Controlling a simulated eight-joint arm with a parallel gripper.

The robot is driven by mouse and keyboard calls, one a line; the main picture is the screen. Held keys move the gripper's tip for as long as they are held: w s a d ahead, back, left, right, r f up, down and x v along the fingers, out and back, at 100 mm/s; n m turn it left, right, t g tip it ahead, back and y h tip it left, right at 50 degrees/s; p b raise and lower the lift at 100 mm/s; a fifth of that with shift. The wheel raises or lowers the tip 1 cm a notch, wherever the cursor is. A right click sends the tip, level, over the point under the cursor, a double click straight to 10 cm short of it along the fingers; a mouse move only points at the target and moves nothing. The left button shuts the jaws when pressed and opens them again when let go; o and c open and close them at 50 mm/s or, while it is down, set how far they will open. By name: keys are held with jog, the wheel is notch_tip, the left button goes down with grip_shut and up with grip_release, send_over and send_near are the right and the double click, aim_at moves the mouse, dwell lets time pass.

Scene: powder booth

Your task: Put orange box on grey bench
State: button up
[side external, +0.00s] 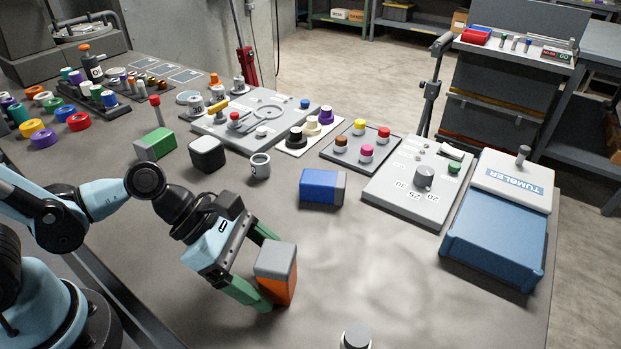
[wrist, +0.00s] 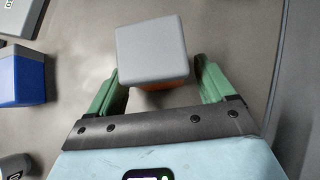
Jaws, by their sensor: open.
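The orange box (side external: 277,286) has a grey top and stands upright on the grey bench (side external: 400,290), low in the middle of the side view. In the wrist view its grey top (wrist: 152,50) faces the camera, with a thin strip of orange (wrist: 165,86) below it. My gripper (side external: 268,268) is open, with its green fingers around the near part of the box. In the wrist view one finger of my gripper (wrist: 158,85) is on each side of the box, and small gaps seem to show. Contact with the box cannot be told.
A blue box (side external: 321,187) lies behind and right, with a grey mug (side external: 260,166), a black-and-white cube (side external: 207,154) and a green box (side external: 156,144) farther back. A grey-capped item (side external: 355,338) stands at the front edge. A blue tumbler machine (side external: 497,225) is at right.

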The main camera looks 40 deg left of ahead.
jog(key=shift+v, duration=6)
jog(key=w+a+m+t+y, duration=0.1)
jog(key=w+a+m+y, duration=0.1)
jog(key=m, duration=0.5)
jog(key=w+a+m+t+y, duration=0.1)
jog(key=w+a+m+y, duration=0.2)
jog(key=a+m, duration=0.2)
jog(key=w+a+f+m+t+y, duration=0.1)
jog(key=w+a+m+y, duration=0.2)
jog(key=m, duration=0.7)
jog(key=shift+a+t, duration=0.3)
jog(key=shift+a, duration=0.45)
jog(key=shift+o, duration=0.2)
